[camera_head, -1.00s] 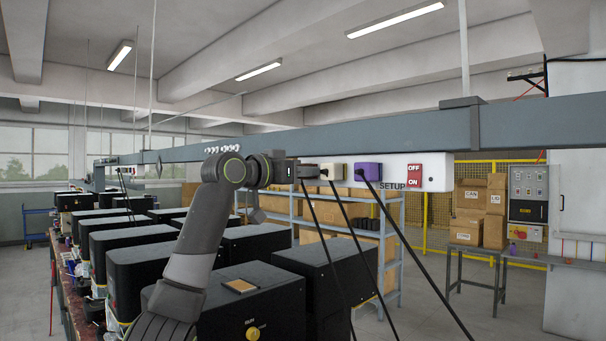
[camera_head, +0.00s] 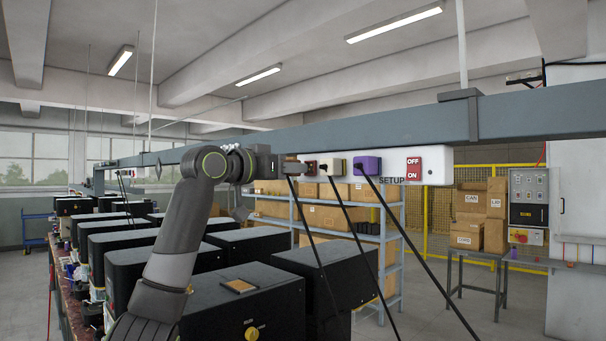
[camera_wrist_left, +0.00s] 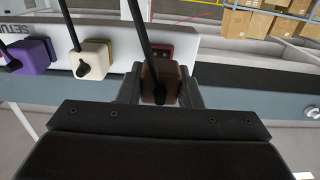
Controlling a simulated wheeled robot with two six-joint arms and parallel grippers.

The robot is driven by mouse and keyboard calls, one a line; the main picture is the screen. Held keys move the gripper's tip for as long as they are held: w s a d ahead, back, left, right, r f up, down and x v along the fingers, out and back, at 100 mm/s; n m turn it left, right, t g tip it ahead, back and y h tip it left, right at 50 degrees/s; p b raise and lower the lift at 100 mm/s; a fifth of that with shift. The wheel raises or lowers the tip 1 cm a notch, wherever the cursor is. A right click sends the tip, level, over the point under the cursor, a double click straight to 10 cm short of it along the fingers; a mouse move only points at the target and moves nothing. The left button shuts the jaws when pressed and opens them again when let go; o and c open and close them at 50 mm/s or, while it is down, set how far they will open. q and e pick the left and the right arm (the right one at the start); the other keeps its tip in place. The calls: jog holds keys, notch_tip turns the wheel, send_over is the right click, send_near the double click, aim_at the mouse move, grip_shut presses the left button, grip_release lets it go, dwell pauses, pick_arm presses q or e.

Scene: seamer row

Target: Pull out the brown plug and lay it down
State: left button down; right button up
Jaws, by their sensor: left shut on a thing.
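My right gripper is not in view.
A cream plug (camera_head: 331,167) and a purple plug (camera_head: 367,165) sit on the strip, cables hanging down to the right. A red OFF/ON switch (camera_head: 414,171) is at its right end. A grey beam (camera_head: 350,138) runs along it. Black machine boxes (camera_head: 240,300) stand below.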

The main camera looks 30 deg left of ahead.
pick_arm(q)
jog(key=shift+b+v, duration=0.5)
jog(key=shift+v, duration=0.65)
jog(key=shift+s+r, duration=0.1)
